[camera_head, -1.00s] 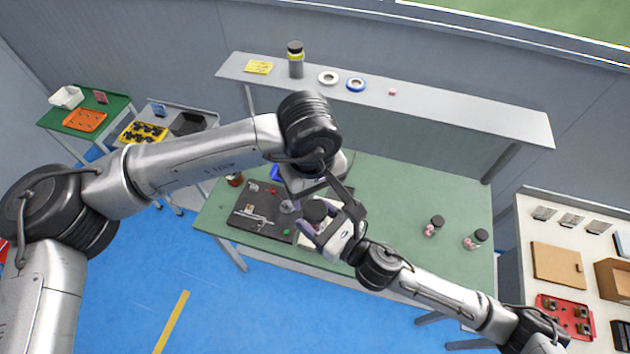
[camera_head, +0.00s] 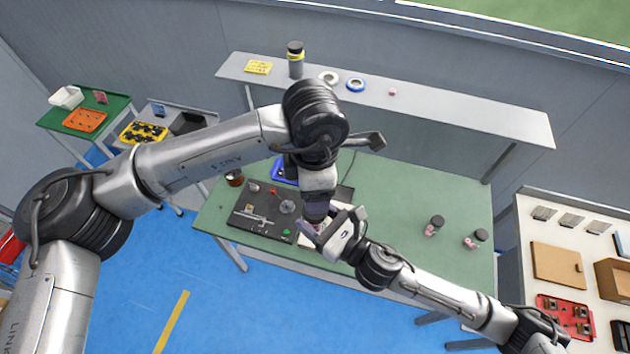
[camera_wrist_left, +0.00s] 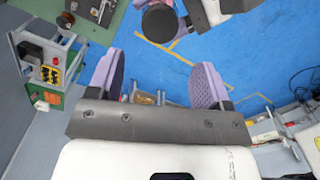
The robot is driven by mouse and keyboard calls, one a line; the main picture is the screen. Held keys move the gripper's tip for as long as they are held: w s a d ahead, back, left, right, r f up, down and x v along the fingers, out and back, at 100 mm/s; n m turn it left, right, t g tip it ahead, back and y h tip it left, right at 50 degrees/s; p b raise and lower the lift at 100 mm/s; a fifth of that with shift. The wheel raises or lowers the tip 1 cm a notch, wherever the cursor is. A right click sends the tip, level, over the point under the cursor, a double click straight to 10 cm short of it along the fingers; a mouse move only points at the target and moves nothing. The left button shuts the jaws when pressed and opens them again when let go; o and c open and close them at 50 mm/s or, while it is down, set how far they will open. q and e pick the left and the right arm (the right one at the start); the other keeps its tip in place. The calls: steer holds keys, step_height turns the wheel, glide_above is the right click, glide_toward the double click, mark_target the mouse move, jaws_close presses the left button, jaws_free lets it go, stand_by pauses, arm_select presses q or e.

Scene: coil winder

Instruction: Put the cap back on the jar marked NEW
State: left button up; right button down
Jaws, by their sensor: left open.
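My left gripper (camera_head: 317,212) is open and empty, pointing down over my right gripper (camera_head: 335,226) at the bench front. In the left wrist view its purple pads (camera_wrist_left: 157,80) stand wide apart. The jar body is mostly hidden. I cannot tell how firmly the cap sits. Two more jars with black caps and pink contents, one (camera_head: 433,228) and another (camera_head: 475,240), stand on the right of the bench. No NEW marking is readable.
The bench right of centre is mostly clear.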

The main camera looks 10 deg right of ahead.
arm_select(q)
steer(key=shift+f, duration=0.1)
steer(key=shift+f, duration=3.9)
steer(key=shift+c, duration=0.4)
steer(key=c, duration=0.9)
steer(key=shift+m, duration=1)
steer(key=o, duration=1.1)
step_height(320, 180, up, 12)
